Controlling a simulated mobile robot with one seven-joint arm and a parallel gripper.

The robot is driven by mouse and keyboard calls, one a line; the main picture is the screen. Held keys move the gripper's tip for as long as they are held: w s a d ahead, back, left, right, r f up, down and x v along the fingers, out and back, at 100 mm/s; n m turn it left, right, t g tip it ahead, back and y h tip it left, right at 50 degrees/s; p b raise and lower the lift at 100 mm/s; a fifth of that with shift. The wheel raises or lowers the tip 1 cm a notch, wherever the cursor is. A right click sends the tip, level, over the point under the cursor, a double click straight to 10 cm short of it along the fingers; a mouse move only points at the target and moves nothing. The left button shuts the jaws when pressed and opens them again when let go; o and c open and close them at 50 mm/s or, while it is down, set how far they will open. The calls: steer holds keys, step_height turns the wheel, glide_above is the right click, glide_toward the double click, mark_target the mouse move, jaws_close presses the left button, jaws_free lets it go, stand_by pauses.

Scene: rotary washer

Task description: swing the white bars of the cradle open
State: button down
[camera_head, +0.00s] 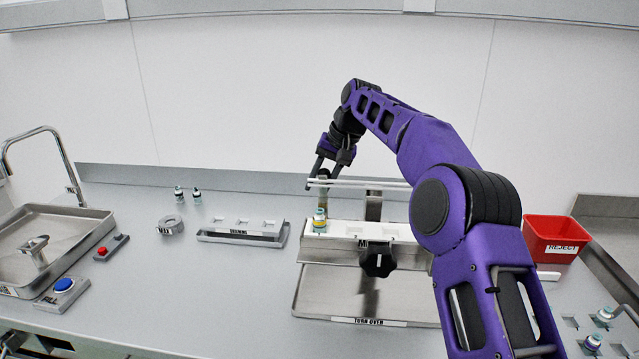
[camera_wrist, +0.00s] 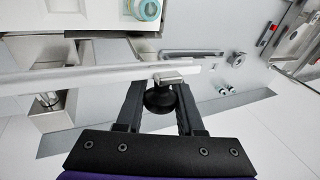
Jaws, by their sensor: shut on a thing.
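The white bars (camera_head: 375,184) lie level above the cradle (camera_head: 345,243), running right from my gripper and partly hidden behind my arm. In the wrist view a pale bar (camera_wrist: 85,78) crosses the picture, with a small black knob (camera_wrist: 160,98) at it. My gripper (camera_head: 320,176) is at the left end of the bars. In the wrist view my gripper (camera_wrist: 159,92) has its fingers on either side of the black knob and is shut on it. A vial with a teal and yellow cap (camera_head: 319,220) stands in the cradle's left end, below the bars.
A larger black knob (camera_head: 378,262) is on the cradle's front, above a steel tray (camera_head: 335,293). A grey rack (camera_head: 243,232) and two small bottles (camera_head: 188,195) stand left, near a sink (camera_head: 55,240). A red reject bin (camera_head: 553,238) is right of my arm.

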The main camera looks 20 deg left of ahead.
steer(key=shift+f, duration=0.1)
stand_by(0.5)
steer(key=c, duration=0.6)
jaws_free()
steer(key=shift+o, duration=0.2)
steer(key=v, duration=0.7)
steer(key=shift+r, duration=0.25)
steer(key=shift+w+d, duration=0.1)
steer(key=shift+w, duration=0.05)
